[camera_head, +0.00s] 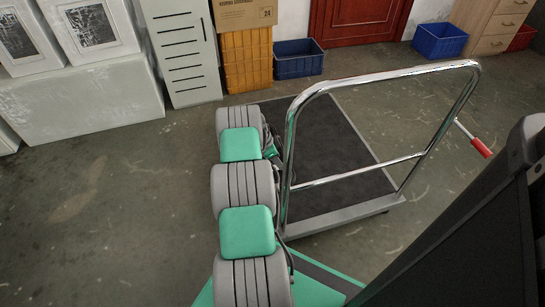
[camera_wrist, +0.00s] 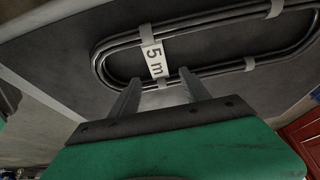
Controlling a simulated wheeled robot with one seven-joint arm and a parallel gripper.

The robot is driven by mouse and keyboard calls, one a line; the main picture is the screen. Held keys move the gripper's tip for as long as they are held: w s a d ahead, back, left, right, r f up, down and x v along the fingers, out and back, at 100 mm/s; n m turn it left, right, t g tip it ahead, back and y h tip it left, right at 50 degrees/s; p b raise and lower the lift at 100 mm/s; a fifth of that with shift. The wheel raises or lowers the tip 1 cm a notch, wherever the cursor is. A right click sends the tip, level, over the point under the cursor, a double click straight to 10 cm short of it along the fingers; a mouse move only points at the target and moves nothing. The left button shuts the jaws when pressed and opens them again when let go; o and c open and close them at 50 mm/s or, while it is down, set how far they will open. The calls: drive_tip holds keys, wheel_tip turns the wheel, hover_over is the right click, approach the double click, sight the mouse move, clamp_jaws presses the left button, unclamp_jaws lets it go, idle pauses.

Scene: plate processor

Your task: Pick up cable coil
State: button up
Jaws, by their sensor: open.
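The cable coil (camera_wrist: 210,21) is a long flat oval of dark cable with pale clips and a white "5 m" tag (camera_wrist: 152,58). In the wrist view it lies on a dark grey surface ahead of my gripper (camera_wrist: 160,78). My gripper is open and empty. Its two grey fingers point at the coil's near side, by the lower end of the tag, one on each side of it. I cannot tell whether the fingers touch the cable. In the head view, my arm mostly hides the coil.
A platform trolley (camera_head: 325,150) with a dark deck and chrome handle (camera_head: 385,75) stands right of my arm. The handle rises close beside the arm. A yellow crate (camera_head: 247,62), blue bins (camera_head: 298,59) and a grey cabinet (camera_head: 183,50) line the back. The left floor is clear.

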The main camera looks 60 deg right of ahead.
drive_tip(key=b+x, duration=0.1)
drive_tip(key=x, duration=0.3)
drive_tip(key=shift+w+a, duration=0.15)
drive_tip(key=shift+a, duration=0.05)
clamp_jaws()
drive_tip(key=shift+r, duration=0.1)
idle(0.5)
